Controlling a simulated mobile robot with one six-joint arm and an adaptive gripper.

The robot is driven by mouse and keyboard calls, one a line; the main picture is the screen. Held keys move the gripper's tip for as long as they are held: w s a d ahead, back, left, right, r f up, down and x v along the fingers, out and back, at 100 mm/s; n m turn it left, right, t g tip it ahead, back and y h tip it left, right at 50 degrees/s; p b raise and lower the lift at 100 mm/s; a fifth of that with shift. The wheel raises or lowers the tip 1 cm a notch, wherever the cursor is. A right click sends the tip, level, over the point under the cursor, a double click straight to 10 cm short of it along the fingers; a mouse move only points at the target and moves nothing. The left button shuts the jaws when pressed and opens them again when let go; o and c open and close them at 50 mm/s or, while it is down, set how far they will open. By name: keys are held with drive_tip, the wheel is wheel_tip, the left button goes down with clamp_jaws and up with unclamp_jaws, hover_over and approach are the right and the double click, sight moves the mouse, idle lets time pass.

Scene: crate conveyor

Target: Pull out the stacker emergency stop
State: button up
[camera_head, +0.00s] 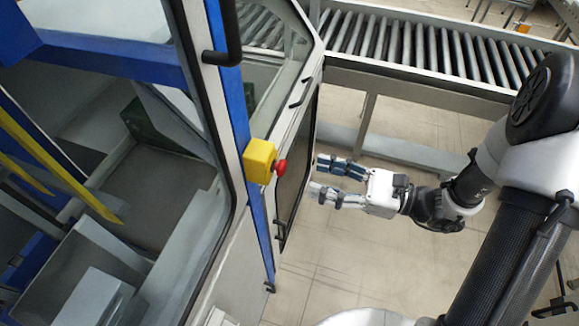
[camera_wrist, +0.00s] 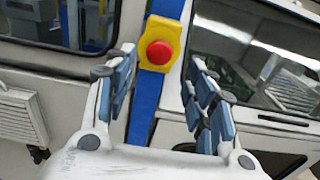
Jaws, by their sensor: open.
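The emergency stop is a red mushroom button (camera_head: 281,167) on a yellow box (camera_head: 260,161), fixed to a blue post of the stacker (camera_head: 233,110). In the wrist view the red button (camera_wrist: 160,52) faces me, ahead of and between my fingers, with the yellow housing (camera_wrist: 172,28) around it. My gripper (camera_head: 330,180) is open and empty. It is to the right of the button in the head view, apart from it. In the wrist view the two blue-padded fingers of my gripper (camera_wrist: 164,80) stand on either side of the blue post.
A glazed door with black handles (camera_head: 301,92) stands beside the post, close to my fingers. A roller conveyor (camera_head: 420,45) runs across the back on grey legs. The tiled floor (camera_head: 330,250) below my gripper is clear.

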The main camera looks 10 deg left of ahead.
sight(286, 168)
drive_tip(key=a, duration=0.8)
drive_tip(key=shift+w, duration=0.3)
clamp_jaws()
